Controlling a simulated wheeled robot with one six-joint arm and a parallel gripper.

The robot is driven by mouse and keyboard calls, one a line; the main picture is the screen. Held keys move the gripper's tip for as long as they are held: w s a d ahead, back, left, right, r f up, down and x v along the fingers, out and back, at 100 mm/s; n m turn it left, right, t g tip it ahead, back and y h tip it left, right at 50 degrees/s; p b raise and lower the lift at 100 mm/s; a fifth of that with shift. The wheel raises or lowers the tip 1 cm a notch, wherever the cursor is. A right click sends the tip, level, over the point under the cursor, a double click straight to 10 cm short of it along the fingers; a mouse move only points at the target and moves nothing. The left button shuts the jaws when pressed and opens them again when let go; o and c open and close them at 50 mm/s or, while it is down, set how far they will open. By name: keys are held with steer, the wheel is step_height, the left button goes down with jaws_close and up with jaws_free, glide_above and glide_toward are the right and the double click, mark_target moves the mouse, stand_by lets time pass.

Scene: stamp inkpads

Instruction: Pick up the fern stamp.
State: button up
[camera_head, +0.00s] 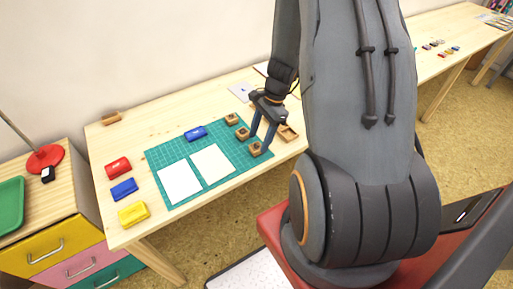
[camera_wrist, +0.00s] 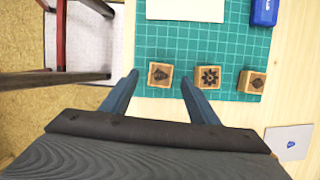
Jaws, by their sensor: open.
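Three small wooden stamps stand in a row on the green cutting mat (camera_head: 215,185). The one with a dark, fern-like or tree-like mark on top, which looks like the fern stamp (camera_wrist: 160,75), lies between my fingertips in the wrist view. In the head view it is the nearest stamp (camera_head: 255,150). Beside it are a flower-marked stamp (camera_wrist: 208,77) and a third stamp (camera_wrist: 251,82) with a less clear mark. My gripper (camera_wrist: 159,77) is open and empty, one finger on each side of the fern stamp. In the head view, my gripper (camera_head: 260,143) points down at it; its exact height is unclear.
White paper sheets (camera_head: 180,184) and a blue inkpad (camera_head: 196,133) lie on the mat. Red (camera_head: 118,167), blue (camera_head: 124,189) and yellow (camera_head: 133,214) inkpads stand at the table's left. A wooden tray (camera_head: 288,133) is right of the stamps. The flower stamp sits close beside one finger.

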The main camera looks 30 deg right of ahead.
mark_target(258, 146)
steer(key=shift+p+x, duration=0.3)
steer(key=shift+x, duration=1.15)
steer(key=c, duration=1.1)
steer(key=shift+w+r, duration=0.1)
steer(key=shift+r, duration=0.05)
step_height(258, 146, up, 10)
steer(key=shift+f+b, duration=0.1)
steer(key=shift+b, duration=0.85)
